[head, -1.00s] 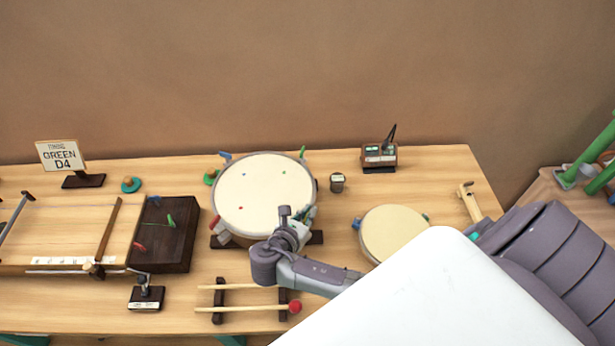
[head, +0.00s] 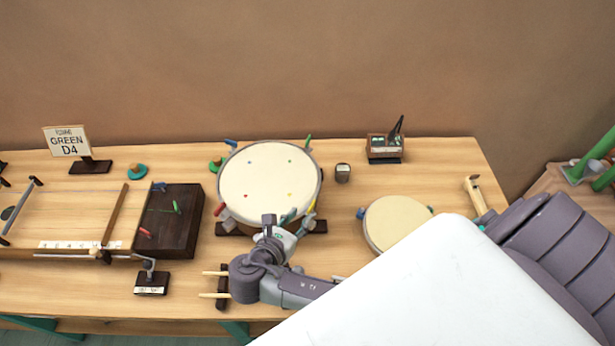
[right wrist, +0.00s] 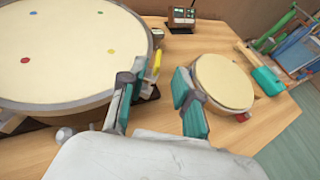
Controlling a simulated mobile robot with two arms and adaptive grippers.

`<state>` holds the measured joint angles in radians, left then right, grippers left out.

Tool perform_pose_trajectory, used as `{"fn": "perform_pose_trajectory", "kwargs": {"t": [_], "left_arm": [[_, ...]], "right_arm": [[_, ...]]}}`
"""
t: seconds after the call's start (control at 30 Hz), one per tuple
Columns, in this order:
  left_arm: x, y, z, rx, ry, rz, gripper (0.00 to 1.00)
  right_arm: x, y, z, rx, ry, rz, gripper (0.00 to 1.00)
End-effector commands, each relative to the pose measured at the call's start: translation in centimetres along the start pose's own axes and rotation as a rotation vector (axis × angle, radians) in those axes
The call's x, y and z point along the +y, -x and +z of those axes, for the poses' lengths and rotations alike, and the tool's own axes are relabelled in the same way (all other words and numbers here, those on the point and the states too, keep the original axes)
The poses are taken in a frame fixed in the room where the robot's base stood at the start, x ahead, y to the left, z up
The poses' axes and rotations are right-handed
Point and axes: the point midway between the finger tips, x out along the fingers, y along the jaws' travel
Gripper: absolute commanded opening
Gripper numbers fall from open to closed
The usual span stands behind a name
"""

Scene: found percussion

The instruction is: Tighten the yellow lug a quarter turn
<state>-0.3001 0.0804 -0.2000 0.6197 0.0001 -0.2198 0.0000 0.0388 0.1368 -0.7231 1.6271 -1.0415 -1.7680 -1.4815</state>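The large drum (head: 268,178) with a cream skin and coloured dots stands mid-table; it also fills the left of the right wrist view (right wrist: 65,50). The yellow lug (right wrist: 154,66) stands at the drum's rim in the right wrist view, just beyond the left-hand finger; I cannot tell if they touch. My right gripper (right wrist: 157,98) is open, its two teal-padded fingers wide apart with nothing held between them. In the head view my right gripper (head: 289,222) is at the drum's near edge and hides part of the rim. My left gripper is not in view.
A small drum (head: 395,222) stands to the right. A dark box (head: 168,228) with coloured pegs stands to the left. Behind are a small dark cup (head: 342,173) and a tuner-like device (head: 385,147). A stick rack (head: 222,288) lies partly under my right arm.

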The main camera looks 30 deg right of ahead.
Motion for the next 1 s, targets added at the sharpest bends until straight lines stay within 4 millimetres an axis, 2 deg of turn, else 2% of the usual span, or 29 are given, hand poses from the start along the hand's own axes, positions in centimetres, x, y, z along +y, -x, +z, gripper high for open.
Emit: {"fn": "perform_pose_trajectory", "kwargs": {"t": [0.1,0.3,1.0], "left_arm": [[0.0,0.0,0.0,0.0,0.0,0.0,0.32],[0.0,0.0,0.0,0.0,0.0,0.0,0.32],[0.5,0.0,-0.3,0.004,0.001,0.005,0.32]], "right_arm": [[0.0,1.9,0.0,0.001,0.0,0.001,0.32],[-0.1,3.2,0.0,0.0,0.0,-0.001,0.32],[0.0,3.3,0.0,0.0,0.0,0.0,0.32]]}}
